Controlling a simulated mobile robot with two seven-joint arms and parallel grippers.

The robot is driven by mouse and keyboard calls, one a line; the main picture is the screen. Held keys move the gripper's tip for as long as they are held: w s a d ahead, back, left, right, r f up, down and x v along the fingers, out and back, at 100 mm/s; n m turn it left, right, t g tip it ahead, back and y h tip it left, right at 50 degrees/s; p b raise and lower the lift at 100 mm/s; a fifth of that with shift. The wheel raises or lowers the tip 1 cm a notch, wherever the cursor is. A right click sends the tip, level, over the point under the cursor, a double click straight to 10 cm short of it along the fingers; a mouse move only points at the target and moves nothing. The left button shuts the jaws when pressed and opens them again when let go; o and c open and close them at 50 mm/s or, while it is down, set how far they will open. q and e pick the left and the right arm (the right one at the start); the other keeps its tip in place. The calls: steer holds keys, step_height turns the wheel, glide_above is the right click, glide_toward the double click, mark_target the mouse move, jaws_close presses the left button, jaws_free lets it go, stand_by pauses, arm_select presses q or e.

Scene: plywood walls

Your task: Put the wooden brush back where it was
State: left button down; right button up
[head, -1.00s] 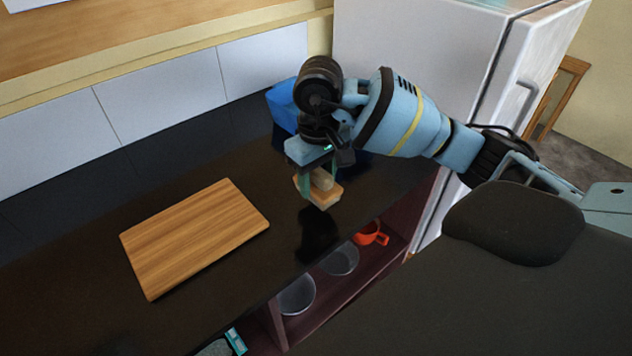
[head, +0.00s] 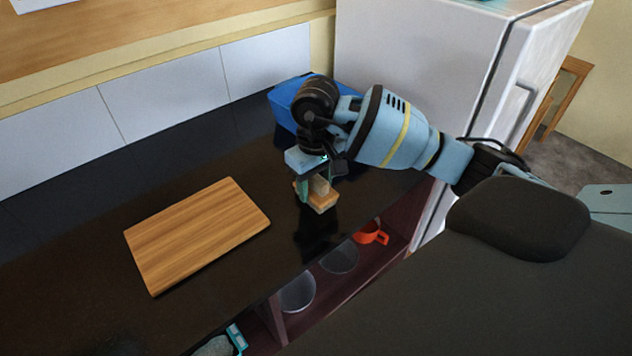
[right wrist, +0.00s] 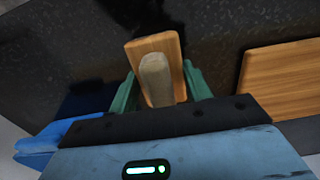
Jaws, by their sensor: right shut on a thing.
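The wooden brush (head: 322,203) has a light wood block and a paler grip. My right gripper (head: 317,186) is shut on it and holds it just above the dark counter, right of the cutting board; I cannot tell whether it touches the counter. In the right wrist view the brush (right wrist: 172,47) sits between the two green fingers of my right gripper (right wrist: 160,85), which close on its pale grip. My left gripper is not in view.
A wooden cutting board (head: 198,232) lies on the dark counter (head: 70,290). A blue box (head: 287,103) stands behind my gripper. A white fridge (head: 420,60) is at right. An orange mug (head: 371,234) and glass bowls (head: 297,293) sit on the shelf below.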

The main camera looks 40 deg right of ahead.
mark_target(316, 176)
steer(key=shift+f, duration=0.15)
steer(key=o, duration=0.4)
steer(key=shift+f, duration=0.1)
steer(key=o, duration=0.5)
step_height(316, 176, up, 13)
steer(key=shift+f, duration=0.2)
